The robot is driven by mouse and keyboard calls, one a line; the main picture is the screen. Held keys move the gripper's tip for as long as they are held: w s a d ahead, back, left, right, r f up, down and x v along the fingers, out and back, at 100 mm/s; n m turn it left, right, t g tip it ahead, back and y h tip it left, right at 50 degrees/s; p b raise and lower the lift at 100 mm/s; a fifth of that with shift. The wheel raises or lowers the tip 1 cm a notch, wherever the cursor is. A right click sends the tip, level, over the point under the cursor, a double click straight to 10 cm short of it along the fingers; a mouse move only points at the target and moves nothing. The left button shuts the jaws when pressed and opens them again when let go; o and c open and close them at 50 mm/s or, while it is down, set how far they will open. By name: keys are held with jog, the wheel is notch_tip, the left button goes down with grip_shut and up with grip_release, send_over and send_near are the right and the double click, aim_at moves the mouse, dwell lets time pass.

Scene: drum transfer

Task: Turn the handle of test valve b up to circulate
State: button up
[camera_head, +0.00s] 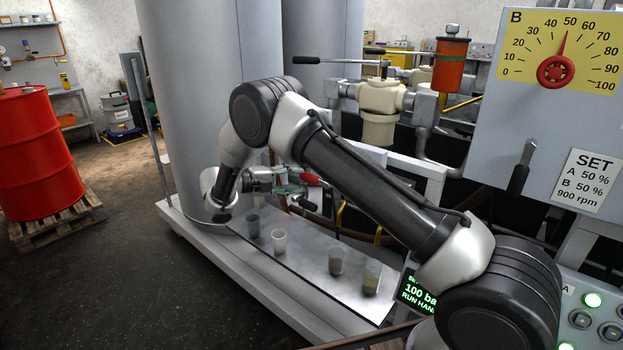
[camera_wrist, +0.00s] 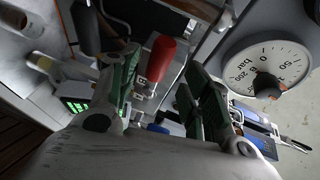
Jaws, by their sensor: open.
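A red valve handle (camera_wrist: 160,58) shows between the green fingers of my gripper (camera_wrist: 163,72) in the wrist view. The fingers are apart, with a visible gap on the handle's right side; I cannot tell whether the left finger touches it. In the head view the red handle (camera_head: 309,179) is small, just right of my gripper (camera_head: 287,190), and partly hidden by my arm. The valve body is mostly hidden.
Several cups (camera_head: 279,241) stand on a metal tray (camera_head: 310,285) below my arm. A round bar gauge (camera_wrist: 265,68) is right of the fingers in the wrist view. A panel with dial B (camera_head: 556,70) stands at right. A red drum (camera_head: 35,150) is at far left.

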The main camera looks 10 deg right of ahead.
jog(key=shift+x, duration=3.2)
jog(key=shift+f, duration=0.1)
grip_shut()
